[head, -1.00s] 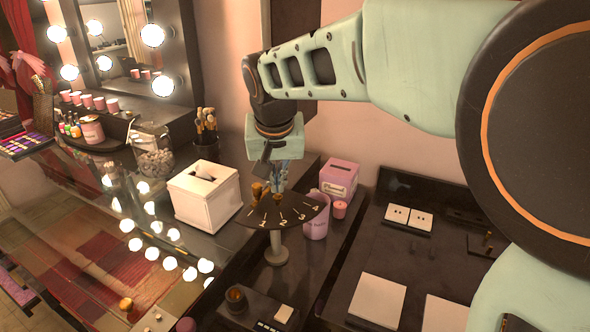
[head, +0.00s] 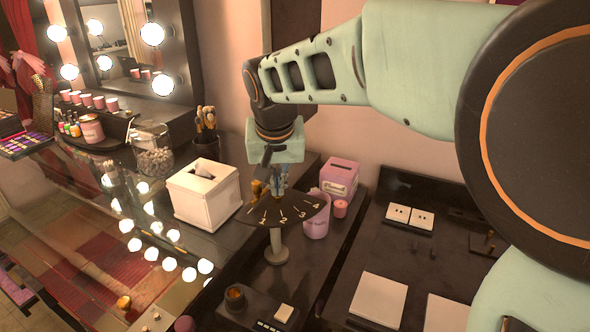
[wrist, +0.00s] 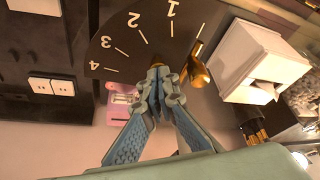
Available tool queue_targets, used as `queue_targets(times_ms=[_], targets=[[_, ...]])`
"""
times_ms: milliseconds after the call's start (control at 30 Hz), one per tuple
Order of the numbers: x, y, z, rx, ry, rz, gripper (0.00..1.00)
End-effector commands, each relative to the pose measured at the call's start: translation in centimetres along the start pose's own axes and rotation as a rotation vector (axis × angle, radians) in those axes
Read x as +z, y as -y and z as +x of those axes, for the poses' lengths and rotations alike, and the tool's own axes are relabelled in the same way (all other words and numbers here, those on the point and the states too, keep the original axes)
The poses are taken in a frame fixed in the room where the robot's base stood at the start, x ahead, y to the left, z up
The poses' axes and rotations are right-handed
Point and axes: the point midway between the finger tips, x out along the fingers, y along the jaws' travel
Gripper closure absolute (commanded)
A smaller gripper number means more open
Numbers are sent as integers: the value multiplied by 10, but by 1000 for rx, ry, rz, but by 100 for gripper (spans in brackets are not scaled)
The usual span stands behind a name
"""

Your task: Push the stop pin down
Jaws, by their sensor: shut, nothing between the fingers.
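A dark fan-shaped dial plate (head: 290,212) marked 1 to 4 stands on a short grey post. It also shows in the wrist view (wrist: 110,45). My gripper (head: 279,188) is shut and empty, pointing down at the plate's back edge. In the wrist view my fingertips (wrist: 166,82) overlap a small brass pin (wrist: 156,61) at the plate's edge, near the 2 mark. The fingers hide much of the pin, so its height and any contact are unclear. A brass lever knob (head: 257,188) stands beside it, left of the fingers; it shows in the wrist view (wrist: 198,72).
A white tissue box (head: 206,195) stands left of the dial. A pink box (head: 339,178) and a pink cup (head: 316,224) stand close on the right. A dark control box (head: 258,308) lies in front. A pale wall rises behind.

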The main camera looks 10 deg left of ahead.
Motion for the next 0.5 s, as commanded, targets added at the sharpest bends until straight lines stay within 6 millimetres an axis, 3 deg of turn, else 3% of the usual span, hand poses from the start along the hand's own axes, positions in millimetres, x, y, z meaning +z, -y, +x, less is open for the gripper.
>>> queue_targets(times_ms=[500], targets=[[4,0,8,1,2,0,100]])
